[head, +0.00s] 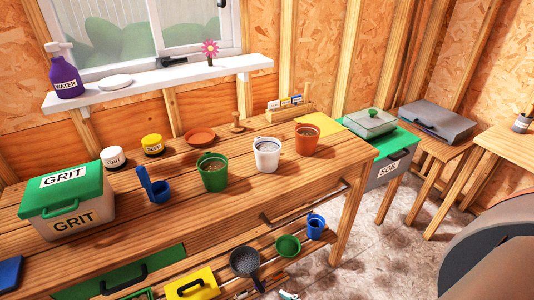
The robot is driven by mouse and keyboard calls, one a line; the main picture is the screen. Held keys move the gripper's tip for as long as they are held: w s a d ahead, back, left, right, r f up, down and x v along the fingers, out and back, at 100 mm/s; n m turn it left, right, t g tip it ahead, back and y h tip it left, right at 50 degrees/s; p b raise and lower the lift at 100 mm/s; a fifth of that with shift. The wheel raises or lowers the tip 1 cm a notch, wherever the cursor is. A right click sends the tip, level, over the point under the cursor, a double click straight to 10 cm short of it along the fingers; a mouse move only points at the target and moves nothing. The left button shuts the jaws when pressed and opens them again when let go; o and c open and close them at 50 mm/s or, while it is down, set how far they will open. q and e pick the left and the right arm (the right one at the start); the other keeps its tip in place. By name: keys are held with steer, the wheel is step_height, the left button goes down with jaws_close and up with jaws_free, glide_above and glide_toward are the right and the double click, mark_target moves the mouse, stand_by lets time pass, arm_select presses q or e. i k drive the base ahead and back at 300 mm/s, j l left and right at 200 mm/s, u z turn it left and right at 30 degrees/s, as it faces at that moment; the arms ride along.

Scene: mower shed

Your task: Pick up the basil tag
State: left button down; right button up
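Neither of my grippers is in view.
On the bench stand a green-lidded grit box (66,212), a blue scoop (155,188), and green (213,178), white (266,158) and terracotta (307,142) pots in front of the rack. A wooden dibber (237,125) stands left of it. The bench front is clear.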

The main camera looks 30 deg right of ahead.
mark_target(274, 110)
steer(key=l+z, duration=0.45)
steer(key=i+l+z, duration=0.1)
steer(key=l+z, duration=0.25)
steer(key=z, duration=0.15)
steer(key=i+l+z, duration=0.1)
steer(key=l, duration=0.25)
steer(key=i+l, duration=0.15)
steer(key=l, duration=0.15)
steer(key=i+l+z, duration=0.15)
steer(key=l, duration=0.15)
steer(key=k+l, duration=0.05)
